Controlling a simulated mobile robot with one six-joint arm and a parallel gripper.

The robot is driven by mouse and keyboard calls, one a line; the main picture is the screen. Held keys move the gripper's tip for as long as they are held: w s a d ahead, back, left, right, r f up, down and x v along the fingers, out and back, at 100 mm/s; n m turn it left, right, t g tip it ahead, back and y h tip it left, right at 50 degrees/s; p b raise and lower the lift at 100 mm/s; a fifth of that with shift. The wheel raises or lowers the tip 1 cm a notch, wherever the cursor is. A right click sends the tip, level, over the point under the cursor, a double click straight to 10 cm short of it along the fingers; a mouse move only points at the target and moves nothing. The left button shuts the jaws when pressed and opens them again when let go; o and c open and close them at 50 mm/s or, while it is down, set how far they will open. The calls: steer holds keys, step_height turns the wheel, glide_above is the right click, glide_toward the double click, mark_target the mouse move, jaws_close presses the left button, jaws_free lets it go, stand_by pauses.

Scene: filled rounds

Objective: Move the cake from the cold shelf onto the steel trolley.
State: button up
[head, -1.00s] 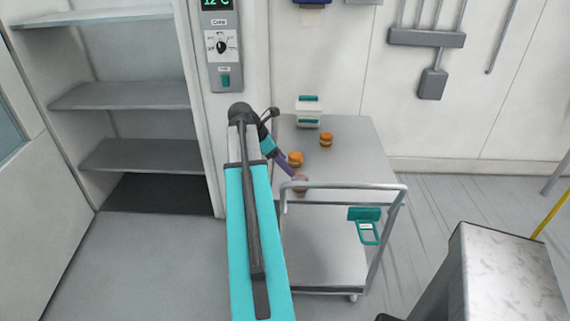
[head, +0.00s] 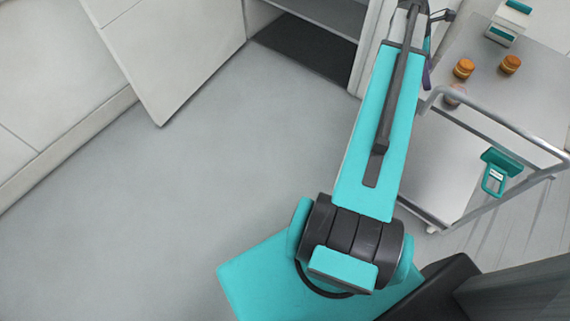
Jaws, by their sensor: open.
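The steel trolley (head: 550,112) stands at the right. Two orange-brown filled rounds stand on its top, a left one (head: 463,69) and a right one (head: 510,64). I cannot tell which round is the cake. My gripper (head: 428,76) is open beside the trolley's left edge, left of the pinkish round and apart from it. It is mostly hidden behind my arm. The cold shelf (head: 330,13) shows only its lower part at the top; its visible boards look bare.
A white and teal box (head: 509,22) stands at the back of the trolley top. An open white door (head: 175,50) stands left of the cabinet. The floor (head: 180,200) at left and centre is clear.

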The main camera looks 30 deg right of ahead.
steer(key=w+a+f+m+y, duration=0.1)
steer(key=w+a+f, duration=0.3)
steer(key=a+f, duration=0.5)
steer(key=w+a+f+m+y, duration=0.1)
steer(key=w+a+f, duration=0.2)
steer(key=a+f, duration=0.6)
steer(key=w+a+f+m, duration=0.1)
steer(key=w+a+f, duration=0.3)
steer(key=a+f, duration=0.5)
steer(key=s+a+f+m+y, duration=0.1)
steer(key=s+a+f, duration=0.25)
steer(key=a, duration=0.65)
steer(key=s+a+f+m+y, duration=0.15)
steer(key=a+f, duration=0.35)
steer(key=a, duration=0.5)
steer(key=s+a+f+m, duration=0.1)
steer(key=s+a+f, duration=0.2)
steer(key=s+a, duration=0.2)
steer(key=s+a+f+m+g, duration=0.1)
steer(key=s+a+f+m, duration=0.1)
steer(key=s+a, duration=0.4)
steer(key=shift+s+a+f, duration=0.25)
steer(key=shift+s+f, duration=0.05)
steer(key=shift+f, duration=0.5)
steer(key=shift+f, duration=0.1)
steer(key=shift+f+g+b, duration=0.3)
steer(key=shift+b, duration=0.1)
